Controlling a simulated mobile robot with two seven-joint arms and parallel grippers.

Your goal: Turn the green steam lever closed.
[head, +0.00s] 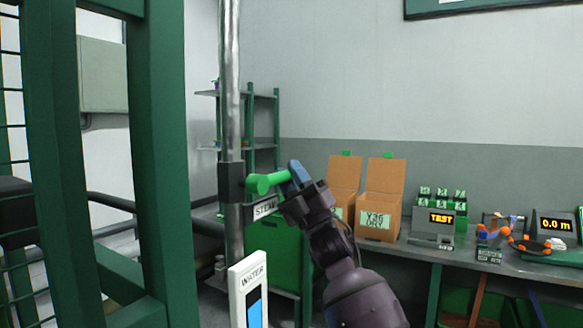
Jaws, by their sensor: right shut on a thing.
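The green steam lever (268,182) sticks out to the right from a dark valve body (231,182) on a vertical metal pipe (229,70). A sign reading "STEAM" (264,208) sits just below the lever. My right gripper (298,178) is shut on the outer end of the lever, and its fingers hide that end. The lever looks close to level, tilted slightly up to the right. My left gripper is not in view.
A white "WATER" gauge (252,290) stands below the lever. A green frame (160,150) rises close on the left. Behind, a bench (410,253) holds open cardboard boxes (378,210) and a "TEST" display (432,222). A green shelf (262,146) stands behind the pipe.

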